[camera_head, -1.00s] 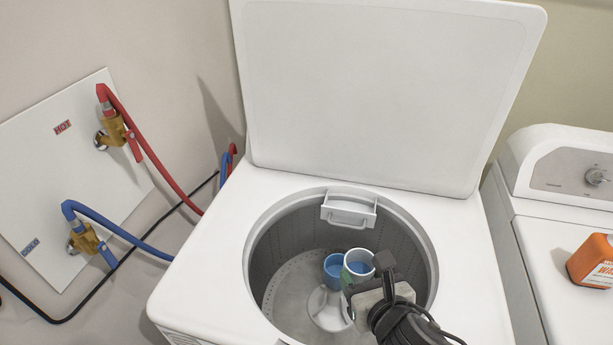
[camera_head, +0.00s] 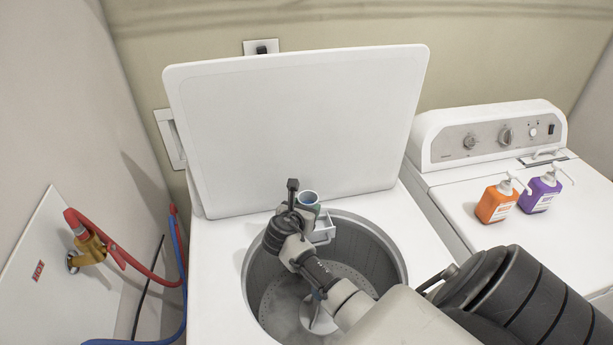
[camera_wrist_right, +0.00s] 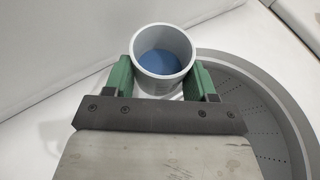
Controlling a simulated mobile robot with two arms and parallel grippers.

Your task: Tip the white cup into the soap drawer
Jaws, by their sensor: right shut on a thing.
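The white cup (camera_head: 308,198) is upright at the back rim of the washer tub, and in the right wrist view (camera_wrist_right: 163,88) blue liquid shows inside it. My right gripper (camera_head: 297,205) is shut on it, with green fingers on both sides in the wrist view. The soap drawer (camera_head: 323,230) is a small white tray at the tub's back rim. The cup is above and slightly left of it in the head view. The gripper hides the drawer's left part. My left gripper is not in view.
The white washer's lid (camera_head: 295,130) stands open behind the cup. The grey tub (camera_head: 370,255) is open below my right arm. An orange bottle (camera_head: 496,203) and a purple bottle (camera_head: 540,194) stand on the machine at right. Red and blue hoses run at left.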

